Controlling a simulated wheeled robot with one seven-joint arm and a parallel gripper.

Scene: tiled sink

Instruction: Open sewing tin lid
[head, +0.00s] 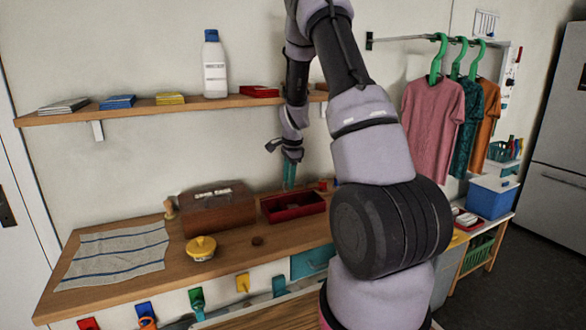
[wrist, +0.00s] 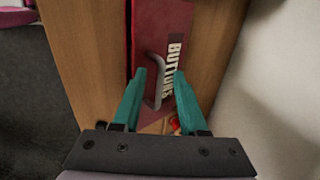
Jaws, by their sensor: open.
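A red box or tray (head: 293,208) sits on the wooden counter in the head view. In the wrist view a red surface (wrist: 160,28) bears white lettering, apparently "BUTTONS", and a grey loop handle (wrist: 158,92). I cannot tell for sure which is the sewing tin. My gripper (head: 289,174) is open, teal fingers pointing down above the red box. In the wrist view my gripper (wrist: 160,77) has the handle between its fingers; contact is unclear.
A yellow lidded pot (head: 201,248) and a small dark round piece (head: 257,240) are at the counter front. A striped cloth (head: 115,253) lies left. A shelf (head: 170,106) with a white bottle (head: 214,65) runs above. Shirts (head: 433,120) hang right.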

